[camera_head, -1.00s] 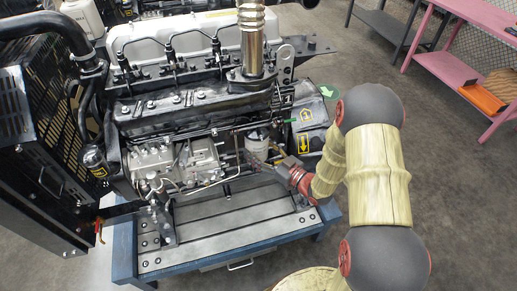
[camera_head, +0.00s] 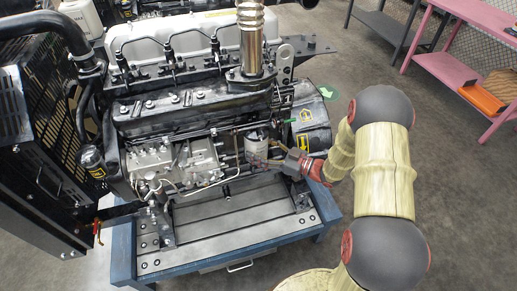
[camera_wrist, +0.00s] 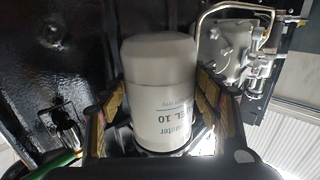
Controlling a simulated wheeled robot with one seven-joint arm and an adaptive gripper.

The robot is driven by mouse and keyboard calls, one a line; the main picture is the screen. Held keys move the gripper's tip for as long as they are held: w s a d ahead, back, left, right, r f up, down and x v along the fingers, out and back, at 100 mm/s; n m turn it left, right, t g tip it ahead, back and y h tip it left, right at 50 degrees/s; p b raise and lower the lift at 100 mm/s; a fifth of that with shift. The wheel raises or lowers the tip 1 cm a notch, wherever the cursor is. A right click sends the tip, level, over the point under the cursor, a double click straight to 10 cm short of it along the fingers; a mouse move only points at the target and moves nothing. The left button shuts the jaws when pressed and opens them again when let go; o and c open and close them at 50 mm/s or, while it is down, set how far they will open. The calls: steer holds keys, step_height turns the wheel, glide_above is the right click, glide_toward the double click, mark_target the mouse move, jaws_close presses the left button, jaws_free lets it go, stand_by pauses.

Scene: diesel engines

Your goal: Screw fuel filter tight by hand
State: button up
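The fuel filter (camera_wrist: 163,95) is a white cylinder with printed lettering, large in the middle of the wrist view. In the head view the filter (camera_head: 256,146) is small, upright on the engine's near side. My gripper (camera_wrist: 160,100) has one finger on each side of the filter, with the yellowish inner pads showing. The fingers look open, with narrow gaps to the filter; contact at the tips is hard to tell. In the head view my gripper (camera_head: 267,158) reaches the filter from the right. The filter's mounting end is not clear.
The diesel engine (camera_head: 190,115) stands over a blue-framed stand (camera_head: 225,247). Metal fuel pipes and a pump body (camera_wrist: 222,45) are close to the right finger in the wrist view. A dark radiator housing (camera_head: 35,140) stands at left. A pink table (camera_head: 445,70) is far right.

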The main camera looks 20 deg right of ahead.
mark_target(265, 154)
steer(key=o, duration=0.5)
steer(key=shift+c, duration=0.3)
steer(key=p+v, duration=0.1)
steer(key=v, duration=0.4)
stand_by(0.4)
steer(key=shift+a, duration=0.1)
steer(key=shift+s+a+r+m+t+h+p, duration=0.1)
steer(key=shift+s+a+m+t+h+p, duration=0.1)
steer(key=shift+m+t+h+p, duration=0.2)
steer(key=shift+s+a+m+t+h+p, duration=0.15)
steer(key=shift+s+m+t+h+p, duration=0.1)
steer(key=shift+m+t+h, duration=0.2)
steer(key=shift+a+m+t+h, duration=0.25)
steer(key=shift+m+t+h, duration=0.35)
steer(key=shift+h, duration=0.25)
steer(key=shift+s+m+t+h, duration=0.1)
steer(key=shift+m+t+h, duration=0.15)
steer(key=shift+h, duration=0.15)
